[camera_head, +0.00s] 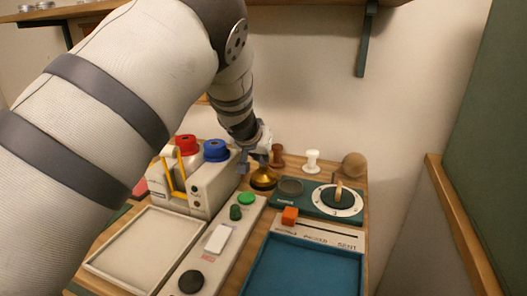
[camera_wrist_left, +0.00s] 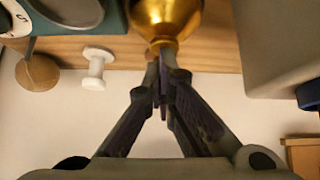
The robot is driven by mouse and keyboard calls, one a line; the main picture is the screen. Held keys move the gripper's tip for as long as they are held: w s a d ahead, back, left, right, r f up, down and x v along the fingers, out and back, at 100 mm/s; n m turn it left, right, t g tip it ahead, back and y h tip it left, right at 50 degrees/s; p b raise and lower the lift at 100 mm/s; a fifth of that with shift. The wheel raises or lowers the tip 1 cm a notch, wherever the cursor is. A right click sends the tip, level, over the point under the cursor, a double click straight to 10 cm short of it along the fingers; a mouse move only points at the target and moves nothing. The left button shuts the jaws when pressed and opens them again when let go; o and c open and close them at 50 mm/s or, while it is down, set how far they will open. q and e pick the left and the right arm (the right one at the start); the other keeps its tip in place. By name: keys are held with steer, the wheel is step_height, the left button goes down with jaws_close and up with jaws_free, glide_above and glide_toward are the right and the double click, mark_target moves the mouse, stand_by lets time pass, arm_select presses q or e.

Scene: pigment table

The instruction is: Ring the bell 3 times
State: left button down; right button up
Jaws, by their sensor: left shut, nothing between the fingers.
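The gold bell (camera_head: 263,178) stands on the wooden table, behind the button panel and left of the dial panel. It also shows in the left wrist view (camera_wrist_left: 166,18), at the top edge and partly cut off. My left gripper (camera_head: 257,163) is just above and beside the bell. In the left wrist view its fingertips (camera_wrist_left: 161,58) are together with nothing between them, right at the bell's edge. I cannot tell whether they touch it. My right gripper is not in view.
A white machine with red (camera_head: 186,145) and blue (camera_head: 216,150) spools stands left of the bell. A dial panel (camera_head: 315,207), a white spool (camera_head: 312,161) and a wooden ball (camera_head: 354,164) are to the right. A white tray (camera_head: 105,261) and a blue tray (camera_head: 304,272) lie in front.

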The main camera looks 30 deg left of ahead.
arm_select(q)
steer(key=shift+s+d+f, duration=0.1)
steer(key=shift+f, duration=0.35)
steer(key=v, duration=1.2)
steer(key=shift+r, duration=0.35)
stand_by(1.0)
steer(key=w+a+r+n+t+h+p, duration=0.1)
steer(key=w+a+r+n+h, duration=0.1)
steer(key=w+n, duration=0.3)
steer(key=w+a, duration=0.1)
steer(key=w, duration=0.2)
steer(key=shift+p, duration=0.4)
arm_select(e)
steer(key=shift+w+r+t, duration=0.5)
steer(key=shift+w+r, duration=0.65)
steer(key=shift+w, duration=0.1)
arm_select(q)
steer(key=shift+w, duration=0.1)
